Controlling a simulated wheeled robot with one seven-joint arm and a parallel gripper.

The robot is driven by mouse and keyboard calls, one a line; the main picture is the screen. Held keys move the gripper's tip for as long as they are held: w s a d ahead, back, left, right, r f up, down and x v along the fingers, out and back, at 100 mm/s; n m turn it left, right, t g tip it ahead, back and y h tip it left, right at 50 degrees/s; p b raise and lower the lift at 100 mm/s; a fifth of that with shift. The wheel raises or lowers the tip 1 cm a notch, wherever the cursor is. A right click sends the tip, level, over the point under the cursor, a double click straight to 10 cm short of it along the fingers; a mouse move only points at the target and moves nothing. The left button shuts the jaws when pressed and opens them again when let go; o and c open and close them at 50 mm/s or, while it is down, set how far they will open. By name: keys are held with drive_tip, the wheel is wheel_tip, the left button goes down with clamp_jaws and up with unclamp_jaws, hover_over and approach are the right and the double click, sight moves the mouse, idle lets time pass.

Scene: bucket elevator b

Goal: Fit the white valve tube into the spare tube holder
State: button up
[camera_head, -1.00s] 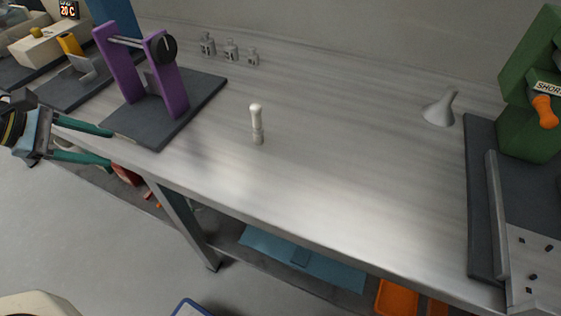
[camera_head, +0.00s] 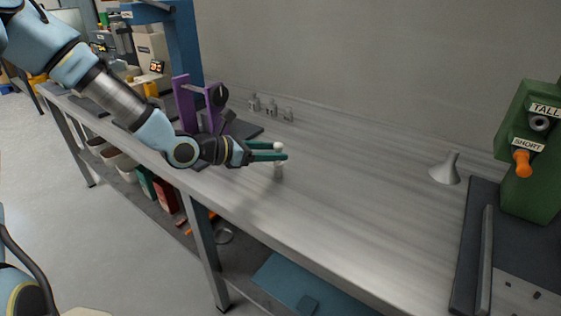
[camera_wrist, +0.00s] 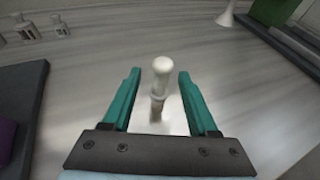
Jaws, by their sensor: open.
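The white valve tube (camera_head: 278,172) stands upright on the bench, with a rounded top. My gripper (camera_head: 284,152) is open beside it, reaching in from the left, with its green fingers at the height of the tube's upper part. In the wrist view the tube (camera_wrist: 160,85) shows between the two fingers, with a gap on each side. The green stand (camera_head: 540,150) at the right has a TALL socket (camera_head: 540,123), which looks empty, and an orange piece (camera_head: 522,163) at SHORT. I cannot tell which thing is the spare tube holder.
A purple stand (camera_head: 185,108) is behind my arm at the left. A white funnel (camera_head: 446,170) stands near the green stand. The bench (camera_head: 360,200) is clear between the tube and the funnel.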

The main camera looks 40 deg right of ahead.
drive_tip(key=shift+p+x, duration=0.9)
drive_tip(key=shift+x, duration=1.75)
drive_tip(key=shift+f, duration=0.1)
clamp_jaws()
